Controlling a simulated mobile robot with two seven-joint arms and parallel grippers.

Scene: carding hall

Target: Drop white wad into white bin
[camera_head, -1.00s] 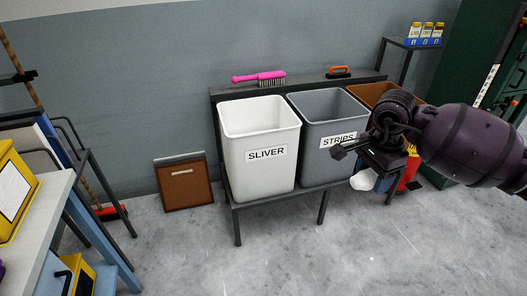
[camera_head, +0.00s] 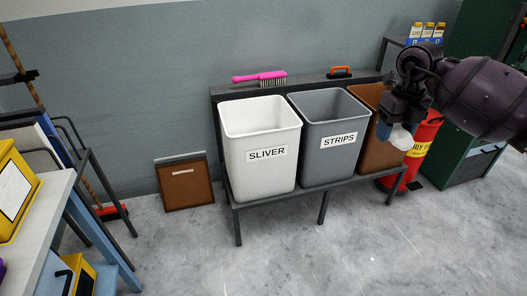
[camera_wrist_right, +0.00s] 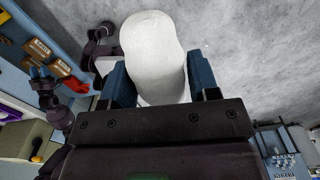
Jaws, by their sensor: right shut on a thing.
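The white bin (camera_head: 262,160), labelled SLIVER, stands at the left end of a low dark stand in the head view. A white wad (camera_head: 401,138) hangs from my right gripper (camera_head: 393,130), in front of the brown bin and to the right of the white bin. In the right wrist view the wad (camera_wrist_right: 154,50) sits between the two blue fingers of my right gripper (camera_wrist_right: 158,85), which is shut on it. My left gripper is not in the head view.
A grey bin (camera_head: 333,150) labelled STRIPS stands between the white bin and a brown bin (camera_head: 378,150). A pink brush (camera_head: 260,78) and an orange-handled tool (camera_head: 339,72) lie on the ledge behind. A red canister (camera_head: 424,140) stands at the right. A bench (camera_head: 48,215) is at left.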

